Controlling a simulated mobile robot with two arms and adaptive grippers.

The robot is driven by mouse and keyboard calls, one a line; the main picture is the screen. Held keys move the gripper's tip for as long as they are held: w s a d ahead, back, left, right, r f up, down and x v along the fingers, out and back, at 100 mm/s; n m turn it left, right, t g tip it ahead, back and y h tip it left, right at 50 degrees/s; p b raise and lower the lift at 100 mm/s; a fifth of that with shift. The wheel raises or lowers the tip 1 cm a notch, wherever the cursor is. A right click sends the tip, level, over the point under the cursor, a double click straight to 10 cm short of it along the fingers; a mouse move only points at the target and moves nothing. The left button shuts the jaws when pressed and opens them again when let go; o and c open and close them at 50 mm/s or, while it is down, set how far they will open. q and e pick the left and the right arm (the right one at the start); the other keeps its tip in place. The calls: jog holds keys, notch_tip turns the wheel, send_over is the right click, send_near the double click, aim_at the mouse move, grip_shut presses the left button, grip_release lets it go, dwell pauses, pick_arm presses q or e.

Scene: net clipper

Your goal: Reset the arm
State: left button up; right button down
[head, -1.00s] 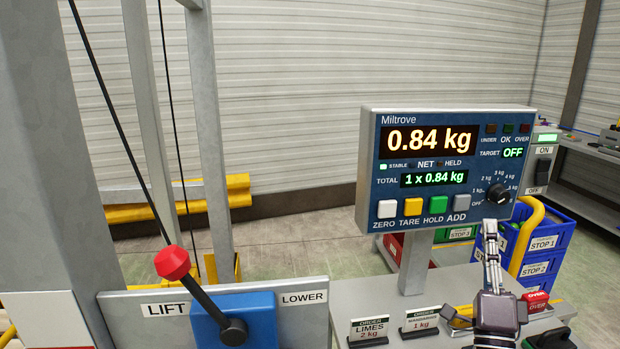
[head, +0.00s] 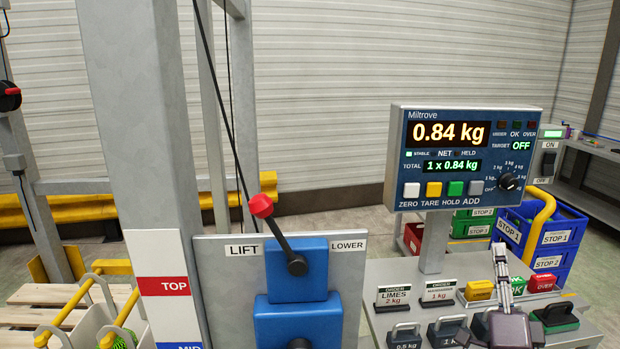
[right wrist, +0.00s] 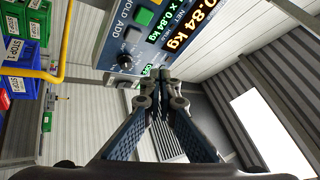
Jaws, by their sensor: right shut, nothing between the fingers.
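My right gripper (head: 500,262) is in the lower right of the head view, in front of and below the scale display (head: 465,160). It is shut and empty, with its fingers pointing up. In the right wrist view the closed fingers (right wrist: 160,82) meet just below the tilted display panel (right wrist: 158,35). The display reads 0.84 kg, with a total of 1 x 0.84 kg and target OFF. My left gripper is not in view.
A lever with a red knob (head: 261,205) leans toward LIFT on a grey panel (head: 225,290). Order cards (head: 394,296), weights (head: 404,335) and coloured blocks (head: 479,290) crowd the scale bench.

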jog(key=s+a+f+n+g+y, duration=0.2)
jog(key=a+f+n+g, duration=0.1)
jog(key=f, duration=0.5)
jog(key=s+a+f+n+g+y, duration=0.1)
jog(key=s+a+f+n+g, duration=0.2)
jog(key=f, duration=0.4)
jog(key=s+a+f+n+g+y, duration=0.1)
jog(key=a+f+n+g+y, duration=0.2)
jog(key=f, duration=0.5)
jog(key=s+a+f+n+g, duration=0.25)
jog(key=s+f+g, duration=0.2)
jog(key=s, duration=0.45)
jog(key=s+a+f+n+g, duration=0.25)
jog(key=s+f+n, duration=0.2)
jog(key=s, duration=0.45)
jog(key=s+a+f+n+g, duration=0.25)
jog(key=s+f+g, duration=0.2)
jog(key=s, duration=0.45)
notch_tip(320, 180, down, 24)
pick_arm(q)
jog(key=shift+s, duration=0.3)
pick_arm(e)
jog(key=s+d+f+g, duration=0.1)
jog(key=s+d+f, duration=0.1)
jog(key=s+f, duration=0.7)
jog(key=s+d+f+g, duration=0.1)
jog(key=s+d+f, duration=0.1)
jog(key=s+f, duration=0.7)
jog(key=shift+s+f, duration=0.35)
jog(key=shift+f, duration=0.05)
